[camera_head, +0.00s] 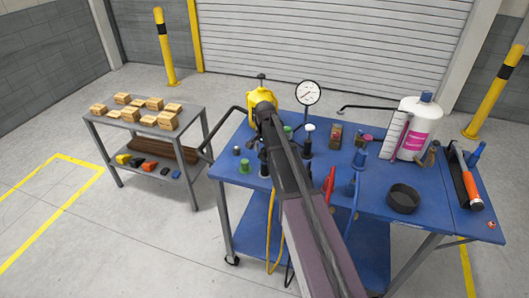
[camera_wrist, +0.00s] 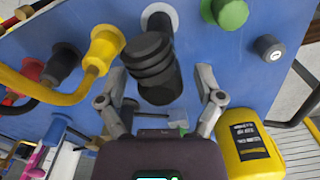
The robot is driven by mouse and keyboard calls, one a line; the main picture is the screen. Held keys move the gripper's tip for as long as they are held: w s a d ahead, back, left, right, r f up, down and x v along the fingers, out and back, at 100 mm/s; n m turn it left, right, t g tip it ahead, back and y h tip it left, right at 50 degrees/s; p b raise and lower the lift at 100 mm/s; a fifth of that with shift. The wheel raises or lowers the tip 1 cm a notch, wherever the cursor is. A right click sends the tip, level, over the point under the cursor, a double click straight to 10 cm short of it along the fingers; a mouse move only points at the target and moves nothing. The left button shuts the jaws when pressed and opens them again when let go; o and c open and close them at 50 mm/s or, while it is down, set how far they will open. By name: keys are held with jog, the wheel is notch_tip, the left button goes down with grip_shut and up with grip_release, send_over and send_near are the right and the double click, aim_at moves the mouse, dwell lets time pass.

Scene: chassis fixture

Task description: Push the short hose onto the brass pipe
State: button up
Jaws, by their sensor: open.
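My gripper (camera_wrist: 162,70) is open in the wrist view, one finger on each side of a black ribbed cylinder (camera_wrist: 154,72). Gaps show between the fingers and the cylinder. I cannot tell whether this cylinder is the short hose. I cannot make out a brass pipe in either view. In the head view my arm lies across the blue cart (camera_head: 240,172) and hides much of its left half, including my fingertips.
Left of my fingers are a yellow connector (camera_wrist: 103,48) with a yellow cable and a black connector (camera_wrist: 62,63). A green knob (camera_wrist: 230,13) and a yellow labelled box (camera_wrist: 252,143) are to the right. A gauge (camera_head: 307,93) and white bottle (camera_head: 419,130) stand on the cart.

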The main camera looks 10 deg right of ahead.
jog(key=r+p, duration=0.2)
jog(key=r, duration=0.1)
jog(key=shift+w+a+r+p, duration=0.1)
jog(key=shift+w+r+p, duration=0.1)
jog(key=shift+p, duration=0.2)
notch_tip(320, 180, up, 8)
jog(key=p, duration=0.8)
jog(key=s+n, duration=0.9)
jog(key=s, duration=1.7)
jog(key=shift+s+a, duration=0.4)
jog(key=shift+f, duration=0.1)
notch_tip(320, 180, down, 9)
jog(key=b, duration=0.9)
